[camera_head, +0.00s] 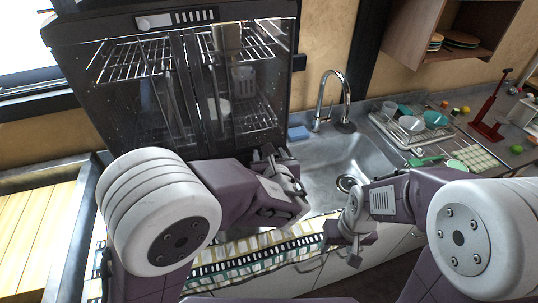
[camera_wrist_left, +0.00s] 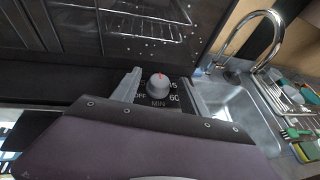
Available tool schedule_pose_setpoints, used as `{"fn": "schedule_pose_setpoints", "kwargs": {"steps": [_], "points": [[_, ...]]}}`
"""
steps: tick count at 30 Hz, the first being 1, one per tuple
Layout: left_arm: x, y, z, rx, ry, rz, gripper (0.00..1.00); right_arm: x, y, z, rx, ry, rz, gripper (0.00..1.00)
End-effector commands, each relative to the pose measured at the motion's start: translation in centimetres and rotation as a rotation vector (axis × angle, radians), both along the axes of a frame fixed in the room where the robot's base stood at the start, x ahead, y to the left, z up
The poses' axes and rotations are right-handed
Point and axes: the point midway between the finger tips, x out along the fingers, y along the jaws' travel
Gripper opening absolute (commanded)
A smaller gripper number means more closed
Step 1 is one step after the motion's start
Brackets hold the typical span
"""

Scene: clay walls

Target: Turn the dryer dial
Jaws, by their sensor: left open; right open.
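The dryer (camera_head: 180,70) is a tall dark cabinet with glass doors and wire racks, at the back left in the head view. Its dial (camera_wrist_left: 158,84) is a grey round knob with a red mark, on a black panel lettered OFF, MIN and 60, in the left wrist view. My left gripper (camera_wrist_left: 160,92) is open, with one finger on each side of the dial; contact cannot be told. In the head view my left gripper (camera_head: 283,174) is at the dryer's lower right and hides the dial. My right gripper (camera_head: 350,242) is open and empty in front of the sink.
The sink (camera_head: 345,165) with a tall faucet (camera_head: 333,97) lies right of the dryer. A dish rack (camera_head: 412,128) with bowls and a red stand (camera_head: 489,118) are on the right counter. A patterned towel (camera_head: 255,256) hangs at the front. An open shelf (camera_head: 412,35) is above right.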

Motion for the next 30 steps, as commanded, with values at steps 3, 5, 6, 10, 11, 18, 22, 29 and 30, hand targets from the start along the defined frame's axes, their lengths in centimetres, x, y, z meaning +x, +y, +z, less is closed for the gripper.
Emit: {"fn": "schedule_pose_setpoints", "kwargs": {"steps": [3, 5, 6, 10, 11, 18, 22, 29, 30], "points": [[-1.5, -0.4, 0.8, -0.002, -0.003, -0.004, 0.52, 0.0, 0.0, 0.1, 0.000, 0.000, 0.000, 0.53], [-2.8, -0.6, 1.4, -0.004, -0.004, -0.007, 0.52, 0.0, 0.0, 0.1, 0.000, 0.000, 0.000, 0.53], [-3.7, -0.8, 1.7, -0.002, -0.002, -0.006, 0.52, 0.0, 0.0, 0.2, 0.000, 0.000, 0.000, 0.53], [-6.2, -1.1, 2.7, -0.002, -0.001, -0.006, 0.52, 0.0, 0.0, 0.3, 0.000, 0.000, 0.000, 0.53], [-6.7, -1.1, 2.9, -0.002, -0.002, -0.006, 0.52, 0.0, 0.0, 0.4, 0.000, 0.000, 0.000, 0.53], [-8.2, -1.3, 3.5, -0.001, 0.000, -0.002, 0.52, 0.0, 0.0, 0.4, 0.000, 0.000, 0.000, 0.53], [-8.2, -1.2, 3.4, 0.000, 0.000, -0.001, 0.52, 0.0, 0.0, 0.4, 0.000, 0.000, 0.000, 0.53], [-8.2, -1.2, 3.4, 0.000, 0.000, -0.001, 0.52, 0.0, 0.0, 0.4, 0.000, 0.000, 0.000, 0.53], [-8.2, -1.2, 3.4, 0.000, 0.000, -0.001, 0.52, 0.0, 0.0, 0.4, 0.000, 0.000, 0.000, 0.53]]}}
